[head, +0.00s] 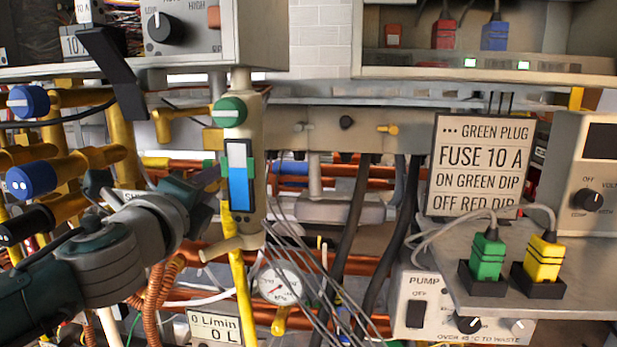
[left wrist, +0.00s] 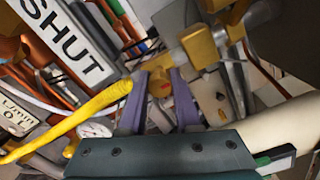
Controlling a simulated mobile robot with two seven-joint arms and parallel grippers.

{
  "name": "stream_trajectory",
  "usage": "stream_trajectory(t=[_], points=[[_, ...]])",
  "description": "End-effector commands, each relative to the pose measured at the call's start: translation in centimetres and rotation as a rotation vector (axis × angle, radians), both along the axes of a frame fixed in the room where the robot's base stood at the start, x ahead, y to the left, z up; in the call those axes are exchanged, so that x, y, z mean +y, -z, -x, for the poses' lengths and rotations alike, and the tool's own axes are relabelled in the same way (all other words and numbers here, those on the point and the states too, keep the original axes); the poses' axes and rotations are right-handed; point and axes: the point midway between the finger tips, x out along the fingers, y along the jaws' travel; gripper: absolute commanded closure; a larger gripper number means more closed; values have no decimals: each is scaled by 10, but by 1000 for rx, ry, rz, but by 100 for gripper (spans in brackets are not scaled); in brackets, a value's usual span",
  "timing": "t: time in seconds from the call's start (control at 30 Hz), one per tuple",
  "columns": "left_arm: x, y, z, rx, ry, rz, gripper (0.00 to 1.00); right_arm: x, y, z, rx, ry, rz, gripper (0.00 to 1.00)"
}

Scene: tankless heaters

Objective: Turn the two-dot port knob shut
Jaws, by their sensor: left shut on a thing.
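My left gripper (head: 210,178) reaches in from the left, just left of the upright cream flow meter (head: 242,170) with its blue window and green knob (head: 230,111). In the left wrist view its two lavender fingers (left wrist: 158,84) are closed on a small brass-coloured knob (left wrist: 160,86) with a red mark. I cannot make out port dots on it. In the head view this knob is hidden behind the gripper and the meter. A sign reading SHUT (left wrist: 68,42) lies close by in the left wrist view. My right gripper is not in view.
Blue-ended brass valves (head: 32,178) crowd the left side. A yellow pipe (head: 240,285) runs below the meter, beside a round gauge (head: 278,285). Cables hang across the middle. Green (head: 487,257) and yellow (head: 544,258) plugs stand on the right shelf.

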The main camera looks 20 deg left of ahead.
Motion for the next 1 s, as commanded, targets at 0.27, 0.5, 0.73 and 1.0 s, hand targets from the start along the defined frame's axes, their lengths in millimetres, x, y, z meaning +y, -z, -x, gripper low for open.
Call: stream_trajectory(t=[0.27, 0.5, 0.73, 1.0], points=[[0, 0, 0, 2, 0, -16, 100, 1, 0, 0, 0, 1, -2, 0], [0, 0, 0, 2, 0, -15, 65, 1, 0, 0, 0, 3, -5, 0], [0, 0, 0, 2, 0, -14, 39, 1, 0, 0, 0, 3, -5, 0], [0, 0, 1, 3, 0, -13, 38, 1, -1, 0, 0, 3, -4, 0]])
